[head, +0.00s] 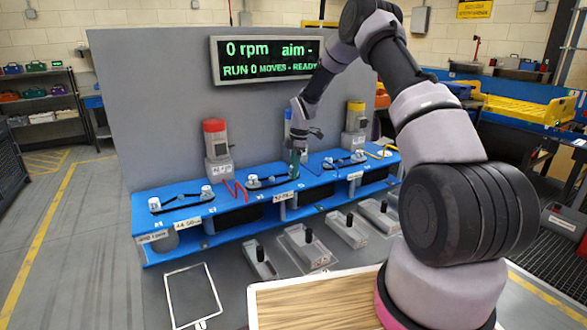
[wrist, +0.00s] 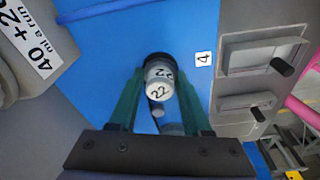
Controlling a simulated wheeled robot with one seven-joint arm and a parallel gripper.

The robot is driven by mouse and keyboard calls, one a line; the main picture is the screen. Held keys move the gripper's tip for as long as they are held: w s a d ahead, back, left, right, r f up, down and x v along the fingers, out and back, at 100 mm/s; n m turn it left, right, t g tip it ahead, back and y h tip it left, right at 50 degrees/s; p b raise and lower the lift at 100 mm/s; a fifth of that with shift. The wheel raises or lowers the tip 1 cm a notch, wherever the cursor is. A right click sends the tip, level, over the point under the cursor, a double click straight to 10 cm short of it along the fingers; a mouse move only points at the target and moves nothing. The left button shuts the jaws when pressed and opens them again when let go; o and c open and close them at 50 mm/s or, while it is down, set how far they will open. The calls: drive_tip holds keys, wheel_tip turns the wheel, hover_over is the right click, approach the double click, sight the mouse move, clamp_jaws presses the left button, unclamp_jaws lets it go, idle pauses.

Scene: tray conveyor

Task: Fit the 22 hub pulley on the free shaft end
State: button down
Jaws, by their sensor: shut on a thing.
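The 22 hub pulley (wrist: 159,82), a pale cylinder marked 22 with a black end, sits between the green fingers of my gripper (wrist: 160,76) in the wrist view. The fingers are shut on it from both sides. In the head view my gripper (head: 296,160) is low over the middle of the blue bench, and the pulley is too small to make out there. A small grey round post (wrist: 158,111) shows just below the pulley in the wrist view. I cannot tell whether it is the free shaft end, or whether the pulley touches a shaft.
The blue bench (head: 225,204) carries pale pulleys with black belts and motors with red (head: 214,126), blue and yellow (head: 356,106) caps. A display (head: 267,60) reads 0 rpm. A label 4 (wrist: 203,59) lies beside the gripper.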

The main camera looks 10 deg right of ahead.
drive_tip(key=shift+f, duration=0.15)
drive_tip(key=shift+c, duration=1.4)
unclamp_jaws()
wheel_tip(320, 180, up, 11)
drive_tip(key=d, duration=0.1)
drive_tip(key=shift+d+f, duration=0.15)
drive_tip(key=shift+d, duration=0.15)
